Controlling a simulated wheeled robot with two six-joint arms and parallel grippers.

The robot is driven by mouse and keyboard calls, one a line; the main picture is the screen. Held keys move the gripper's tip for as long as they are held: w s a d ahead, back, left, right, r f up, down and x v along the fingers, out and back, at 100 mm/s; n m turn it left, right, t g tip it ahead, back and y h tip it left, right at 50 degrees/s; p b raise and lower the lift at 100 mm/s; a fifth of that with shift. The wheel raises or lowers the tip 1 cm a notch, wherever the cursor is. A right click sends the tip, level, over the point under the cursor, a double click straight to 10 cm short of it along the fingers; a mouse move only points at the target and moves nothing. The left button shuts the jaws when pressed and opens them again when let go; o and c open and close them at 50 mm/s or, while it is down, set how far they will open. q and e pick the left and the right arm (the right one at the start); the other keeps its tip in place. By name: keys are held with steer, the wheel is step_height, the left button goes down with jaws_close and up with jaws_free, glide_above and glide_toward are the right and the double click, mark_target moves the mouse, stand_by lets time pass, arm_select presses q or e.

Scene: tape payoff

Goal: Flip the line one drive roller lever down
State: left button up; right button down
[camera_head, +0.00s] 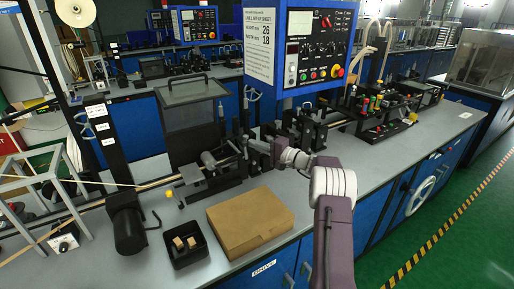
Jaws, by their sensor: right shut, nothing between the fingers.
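My right arm reaches in from the lower right, and its gripper (258,147) is shut and empty. The gripper points left at the black roller assembly (215,180) on the line's near bench. Its tip is close to the upright rods and small parts at the assembly's right end. I cannot tell whether it touches them. The drive roller lever is too small and dark to pick out there, and the gripper may cover part of it. My left gripper is not in view.
A cardboard box (249,222) and a black tray (185,246) with small tan blocks lie in front on the grey bench. A black motor-like unit (126,222) stands left. A blue control panel (318,45) with a setup sheet rises behind.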

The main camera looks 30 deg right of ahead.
steer(key=b+v, duration=0.1)
steer(key=v, duration=0.8)
steer(key=shift+b, duration=0.3)
